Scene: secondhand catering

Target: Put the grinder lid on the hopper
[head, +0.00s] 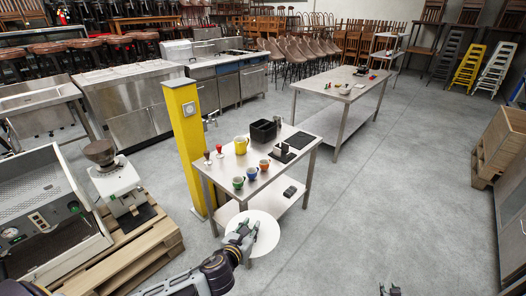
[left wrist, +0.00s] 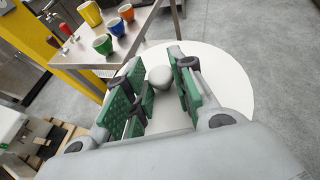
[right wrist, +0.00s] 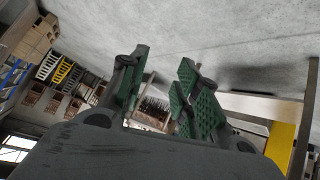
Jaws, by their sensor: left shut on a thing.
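The grinder (head: 118,186) stands on a wooden pallet at the left of the head view, with its dark funnel-shaped hopper (head: 99,152) open at the top. My left gripper (head: 243,232) is shut on the knob of the white round lid (head: 266,236), holding it in front of the small steel table, to the right of the grinder and apart from it. In the left wrist view the lid (left wrist: 230,75) spreads behind the green fingers (left wrist: 152,62), with its grey knob between them. My right gripper (right wrist: 163,62) is open and empty; only its tip (head: 390,289) shows in the head view.
An espresso machine (head: 45,215) sits left of the grinder on the pallet (head: 150,245). A yellow post (head: 185,140) rises between the pallet and the steel table (head: 262,183), which holds cups, a yellow pitcher and a black bin.

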